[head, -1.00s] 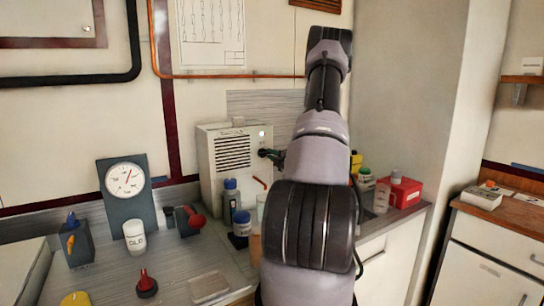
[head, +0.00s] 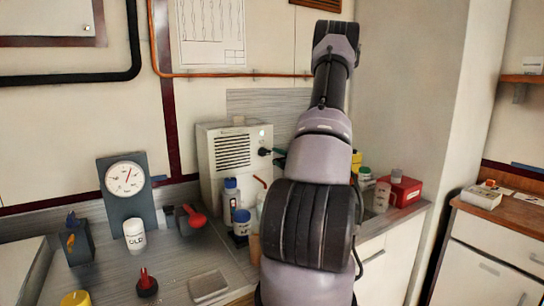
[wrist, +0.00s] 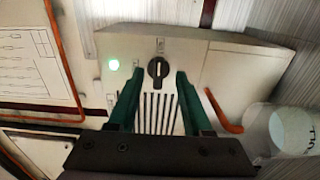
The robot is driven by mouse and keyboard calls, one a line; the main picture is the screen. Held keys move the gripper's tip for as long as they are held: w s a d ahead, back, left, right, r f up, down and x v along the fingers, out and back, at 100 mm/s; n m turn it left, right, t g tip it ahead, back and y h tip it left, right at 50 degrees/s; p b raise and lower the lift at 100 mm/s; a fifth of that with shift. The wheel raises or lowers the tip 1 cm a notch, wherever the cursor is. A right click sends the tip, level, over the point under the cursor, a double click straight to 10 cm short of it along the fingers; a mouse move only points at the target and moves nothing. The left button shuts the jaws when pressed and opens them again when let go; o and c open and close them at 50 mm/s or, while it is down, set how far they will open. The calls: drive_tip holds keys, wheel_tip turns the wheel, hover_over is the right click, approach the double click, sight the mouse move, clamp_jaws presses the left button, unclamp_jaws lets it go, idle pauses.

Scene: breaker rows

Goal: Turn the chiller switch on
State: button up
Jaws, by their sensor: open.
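The chiller (head: 232,165) is a white box with a slatted vent on the counter against the back wall. Its switch (wrist: 158,71) is a black rotary knob with a pale line; in the wrist view the line runs up-down, along the vent slats. The switch also shows in the head view (head: 264,151). In the head view my arm mostly hides the gripper.
A red hooked piece (wrist: 222,112) and a white container (wrist: 288,132) are close to the right finger. Bottles (head: 231,196) stand before the chiller. A gauge (head: 126,180), a red-handled lever (head: 193,217) and a red knob (head: 147,283) are on the left counter.

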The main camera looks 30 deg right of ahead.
drive_tip(key=s, duration=0.5)
drive_tip(key=shift+s+a, duration=0.25)
drive_tip(key=shift+s, duration=0.15)
